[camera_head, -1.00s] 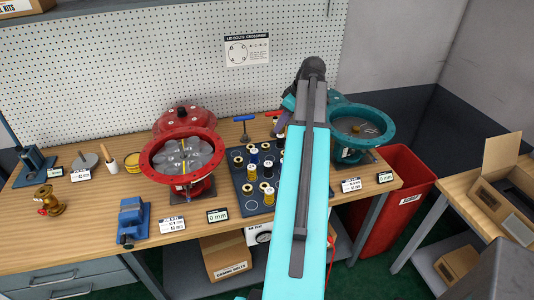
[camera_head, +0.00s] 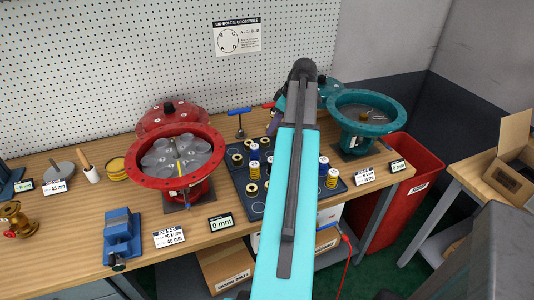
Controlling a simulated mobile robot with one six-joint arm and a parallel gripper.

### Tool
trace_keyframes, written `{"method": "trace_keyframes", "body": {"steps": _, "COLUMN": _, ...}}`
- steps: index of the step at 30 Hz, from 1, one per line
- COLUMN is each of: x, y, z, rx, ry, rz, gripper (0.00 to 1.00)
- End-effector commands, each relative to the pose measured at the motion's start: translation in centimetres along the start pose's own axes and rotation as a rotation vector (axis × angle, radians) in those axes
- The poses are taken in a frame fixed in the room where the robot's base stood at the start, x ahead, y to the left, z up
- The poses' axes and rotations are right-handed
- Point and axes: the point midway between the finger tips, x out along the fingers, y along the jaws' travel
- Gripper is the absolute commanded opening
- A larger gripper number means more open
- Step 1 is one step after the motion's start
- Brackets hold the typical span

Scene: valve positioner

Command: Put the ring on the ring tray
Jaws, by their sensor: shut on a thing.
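My gripper (camera_head: 275,121) is a small dark purple-grey shape left of my turquoise arm, above the back of the dark tray. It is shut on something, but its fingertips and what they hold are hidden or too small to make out. I cannot pick out the ring for certain. The dark tray (camera_head: 247,202) on the bench holds several upright round parts in blue, white, yellow and black, some ring-like on top. My arm covers its middle. I cannot tell whether this is the ring tray.
A red round housing (camera_head: 143,180), open on top, stands left of the tray, and a teal one (camera_head: 340,118) stands right. A blue vise (camera_head: 122,235), a yellow round item (camera_head: 116,168) and a brass fitting (camera_head: 15,218) lie left. A red bin (camera_head: 402,185) stands beyond the bench's right end.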

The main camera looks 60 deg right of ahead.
Motion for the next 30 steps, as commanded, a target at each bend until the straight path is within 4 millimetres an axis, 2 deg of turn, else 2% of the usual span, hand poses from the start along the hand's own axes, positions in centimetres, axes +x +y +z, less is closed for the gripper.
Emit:
{"method": "trace_keyframes", "body": {"steps": 17, "x": 0.3, "y": 0.6, "z": 1.2, "rx": 0.015, "ry": 0.000, "rz": 0.006, "gripper": 0.00}}
{"method": "trace_keyframes", "body": {"steps": 30, "x": 4.6, "y": 0.6, "z": 3.2, "rx": 0.018, "ry": 0.000, "rz": 0.006, "gripper": 0.00}}
